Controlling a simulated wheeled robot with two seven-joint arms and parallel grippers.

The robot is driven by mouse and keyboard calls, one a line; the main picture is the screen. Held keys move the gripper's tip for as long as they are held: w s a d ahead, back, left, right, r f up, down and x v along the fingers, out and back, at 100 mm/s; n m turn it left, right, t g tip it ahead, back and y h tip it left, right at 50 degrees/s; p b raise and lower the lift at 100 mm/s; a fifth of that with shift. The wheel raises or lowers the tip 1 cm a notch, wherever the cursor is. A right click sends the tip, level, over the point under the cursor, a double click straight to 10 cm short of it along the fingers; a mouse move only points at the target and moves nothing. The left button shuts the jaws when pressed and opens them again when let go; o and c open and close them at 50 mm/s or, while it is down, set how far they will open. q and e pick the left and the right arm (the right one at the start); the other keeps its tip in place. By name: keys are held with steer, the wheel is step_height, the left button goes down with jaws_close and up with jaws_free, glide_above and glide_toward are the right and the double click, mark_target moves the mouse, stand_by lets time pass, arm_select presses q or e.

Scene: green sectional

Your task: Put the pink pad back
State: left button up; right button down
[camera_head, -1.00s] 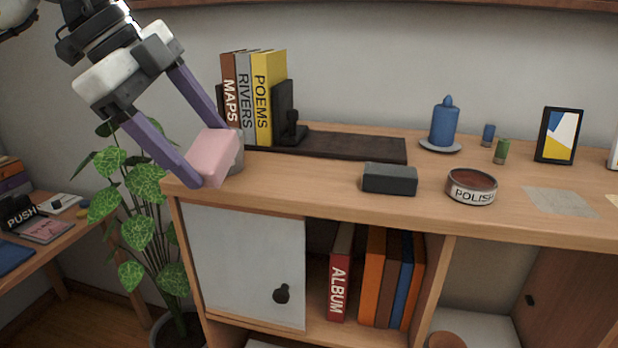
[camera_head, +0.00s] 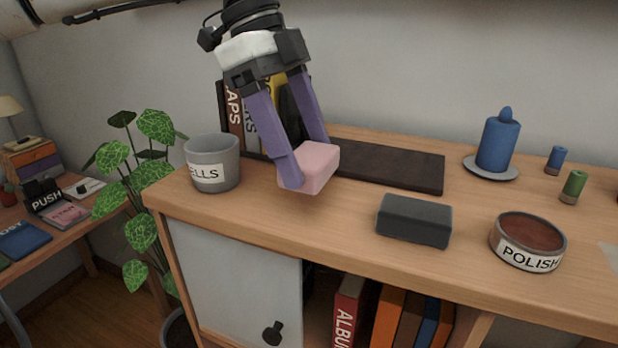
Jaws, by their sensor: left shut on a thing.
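The pink pad (camera_head: 317,169) is a small pink block. My left gripper (camera_head: 304,164) is shut on it, with its purple fingers on either side of the pad. The pad is above or at the wooden cabinet top (camera_head: 270,222), in front of the books; I cannot tell whether it touches the surface. My right gripper is not in view.
A grey cup (camera_head: 222,152) marked "ELLS" stands at the left end. A dark block (camera_head: 413,220) and a round "POLISH" tin (camera_head: 527,247) stand to the right. A dark board (camera_head: 395,166), blue candle (camera_head: 498,145) and small cylinders are behind. The front left top is clear.

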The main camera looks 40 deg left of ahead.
arm_select(q)
steer(key=shift+f, duration=2.35)
steer(key=o, duration=0.9)
steer(key=v, duration=1.2)
